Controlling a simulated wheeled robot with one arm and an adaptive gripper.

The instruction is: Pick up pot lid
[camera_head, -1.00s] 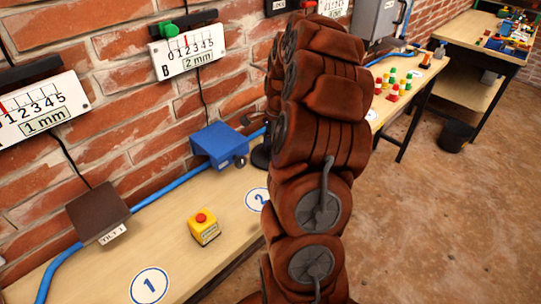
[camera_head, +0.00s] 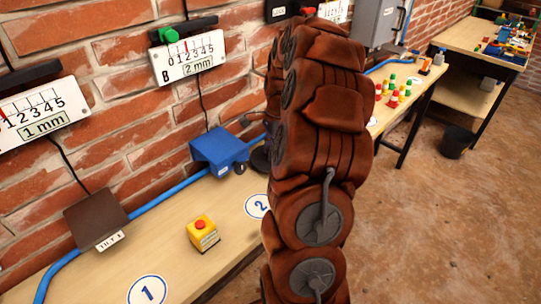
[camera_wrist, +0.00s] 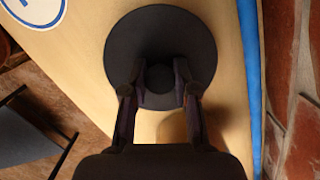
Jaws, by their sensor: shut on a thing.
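The pot lid (camera_wrist: 160,28) is a dark round disc with a knob in its middle. In the wrist view it lies below my gripper (camera_wrist: 159,77), over the light wooden bench top. The two fingers of my gripper are shut on the lid's knob, one on each side. In the head view, the lid's dark edge (camera_head: 259,159) shows just left of my arm, which hides the rest of it and my gripper. I cannot tell whether the lid touches the bench.
The bench (camera_head: 108,275) runs along a brick wall. On it are a yellow box with a red button (camera_head: 203,234), a blue device (camera_head: 217,148), a brown tilted plate (camera_head: 95,217) and a blue pipe (camera_wrist: 250,80) along the wall side. Coloured pegs (camera_head: 393,90) stand farther right.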

